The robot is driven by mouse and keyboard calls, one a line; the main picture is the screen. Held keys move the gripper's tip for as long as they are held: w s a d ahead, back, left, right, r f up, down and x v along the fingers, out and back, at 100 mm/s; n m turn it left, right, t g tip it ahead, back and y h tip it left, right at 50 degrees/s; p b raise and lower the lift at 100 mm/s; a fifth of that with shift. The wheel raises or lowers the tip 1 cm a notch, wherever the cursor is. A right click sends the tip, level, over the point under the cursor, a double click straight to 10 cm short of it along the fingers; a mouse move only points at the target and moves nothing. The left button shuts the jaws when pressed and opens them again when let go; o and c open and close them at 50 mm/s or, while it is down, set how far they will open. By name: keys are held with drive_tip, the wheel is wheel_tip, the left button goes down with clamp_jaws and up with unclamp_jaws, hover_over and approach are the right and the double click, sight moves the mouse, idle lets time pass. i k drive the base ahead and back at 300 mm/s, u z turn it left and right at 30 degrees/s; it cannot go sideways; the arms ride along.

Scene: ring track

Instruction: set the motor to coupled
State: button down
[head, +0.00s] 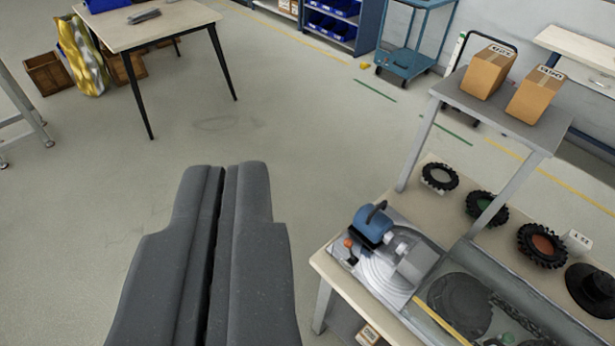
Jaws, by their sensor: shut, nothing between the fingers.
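A blue motor (372,224) with a dark handle on top sits on a metal plate on the workbench (335,262) at the lower right. A small lever with an orange knob (348,243) stands just left of the motor. A grey coupling-like housing (416,262) lies to the right of the motor; I cannot tell whether the two are joined. My gripper (224,168) is shut and empty, in the lower left middle, over open floor and left of the bench, apart from the motor and lever.
Several black toothed wheels (542,245) lie along the bench's back. A raised shelf (500,112) with two cardboard boxes (487,72) stands over the bench. A table (150,24) is at the upper left. The floor between is clear.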

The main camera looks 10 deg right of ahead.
sight(370, 225)
drive_tip(key=z, duration=0.15)
drive_tip(key=i, duration=1.15)
drive_tip(key=z, duration=0.5)
